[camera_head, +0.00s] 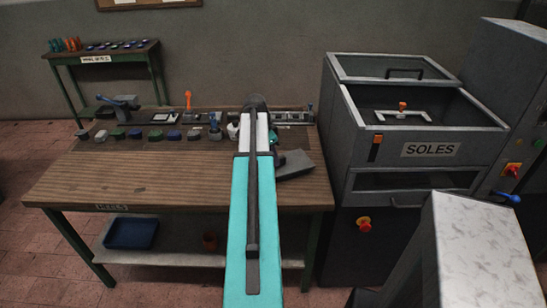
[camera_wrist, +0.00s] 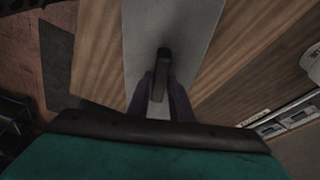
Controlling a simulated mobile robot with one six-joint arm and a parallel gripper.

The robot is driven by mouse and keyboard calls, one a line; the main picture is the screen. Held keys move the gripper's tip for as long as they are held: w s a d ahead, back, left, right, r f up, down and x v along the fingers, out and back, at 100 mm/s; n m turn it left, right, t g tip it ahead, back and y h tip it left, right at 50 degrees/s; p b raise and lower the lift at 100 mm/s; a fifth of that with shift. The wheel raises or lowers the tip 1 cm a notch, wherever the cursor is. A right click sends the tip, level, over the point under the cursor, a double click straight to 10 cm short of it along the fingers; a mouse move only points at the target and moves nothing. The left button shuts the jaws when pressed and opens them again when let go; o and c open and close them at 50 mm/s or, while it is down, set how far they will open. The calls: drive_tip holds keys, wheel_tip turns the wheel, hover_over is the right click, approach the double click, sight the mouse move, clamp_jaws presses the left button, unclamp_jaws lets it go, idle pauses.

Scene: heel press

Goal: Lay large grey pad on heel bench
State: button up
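The large grey pad (camera_head: 297,166) is a flat slab at the right end of the wooden bench (camera_head: 130,180), partly hidden by my arm in the head view. In the wrist view the pad (camera_wrist: 190,25) is a wide grey strip with wood on both sides. A dark upright grip (camera_wrist: 162,62) stands on it between my fingers. My gripper (camera_wrist: 161,85) has its purple fingers close on either side of that grip and looks shut on it. I cannot tell whether the pad touches the bench top.
Several small coloured blocks (camera_head: 155,135) stand along the back of the bench. The grey SOLES machine (camera_head: 430,150) stands close to the right. A blue tray (camera_head: 130,233) sits on the lower shelf. The front left bench top is clear. A small table (camera_head: 100,55) stands behind.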

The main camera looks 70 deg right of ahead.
drive_tip(key=o, duration=0.3)
drive_tip(key=shift+r, duration=0.2)
drive_tip(key=b+v, duration=0.1)
drive_tip(key=v, duration=1.1)
drive_tip(key=shift+b, duration=0.4)
idle(0.5)
